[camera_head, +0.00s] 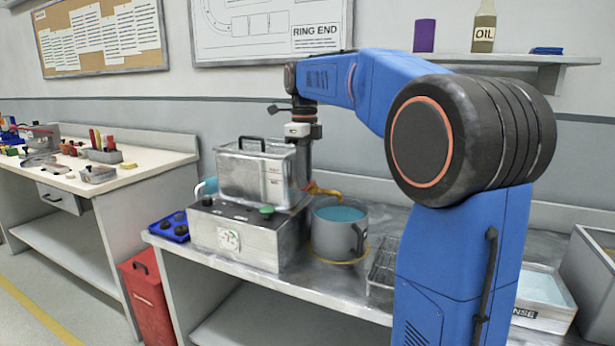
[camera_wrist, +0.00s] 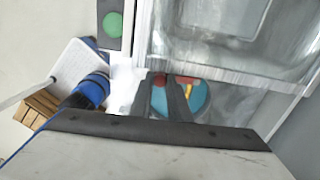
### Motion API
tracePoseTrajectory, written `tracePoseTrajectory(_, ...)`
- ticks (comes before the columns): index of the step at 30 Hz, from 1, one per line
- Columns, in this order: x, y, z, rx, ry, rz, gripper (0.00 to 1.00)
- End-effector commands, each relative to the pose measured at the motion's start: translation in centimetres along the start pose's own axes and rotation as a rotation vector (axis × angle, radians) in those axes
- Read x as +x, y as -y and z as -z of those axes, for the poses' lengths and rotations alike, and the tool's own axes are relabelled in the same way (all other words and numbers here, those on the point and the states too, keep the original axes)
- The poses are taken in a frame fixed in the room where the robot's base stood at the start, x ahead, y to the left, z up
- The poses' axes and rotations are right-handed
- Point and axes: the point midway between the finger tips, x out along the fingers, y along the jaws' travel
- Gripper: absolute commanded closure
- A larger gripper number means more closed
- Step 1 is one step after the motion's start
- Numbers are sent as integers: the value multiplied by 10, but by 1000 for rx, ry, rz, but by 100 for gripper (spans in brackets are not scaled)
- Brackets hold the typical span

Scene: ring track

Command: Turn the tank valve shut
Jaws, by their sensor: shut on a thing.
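The metal tank (camera_head: 238,180) with a dark handle stands on a control box (camera_head: 225,232). Its brass valve (camera_head: 325,191) sticks out from the tank's right side over a grey pot (camera_head: 350,240) of blue liquid. In the wrist view, a red valve handle (camera_wrist: 159,79) shows between my gripper's (camera_wrist: 161,82) dark fingertips, with the yellow-brass spout (camera_wrist: 188,88) beside it. My gripper is shut on the red handle. In the head view, my gripper (camera_head: 306,178) reaches down beside the tank, and its fingertips are mostly hidden. The handle's exact angle cannot be told.
The control box has a green button (camera_head: 267,210) and a dial. A blue tray (camera_head: 171,228) lies at the bench's left end. A wire rack (camera_head: 382,268) stands right of the pot, partly behind my arm. A red bin (camera_head: 147,298) stands between the benches.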

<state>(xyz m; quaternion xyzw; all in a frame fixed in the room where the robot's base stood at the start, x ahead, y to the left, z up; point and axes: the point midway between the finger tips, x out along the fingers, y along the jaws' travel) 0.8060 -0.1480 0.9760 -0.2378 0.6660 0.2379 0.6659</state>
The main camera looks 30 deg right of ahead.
Motion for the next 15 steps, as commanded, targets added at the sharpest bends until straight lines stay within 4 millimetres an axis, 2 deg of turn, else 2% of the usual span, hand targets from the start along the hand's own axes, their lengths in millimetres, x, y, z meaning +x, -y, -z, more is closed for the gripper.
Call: tracePoseTrajectory(15,-1,0,-3,40,2,1,100)
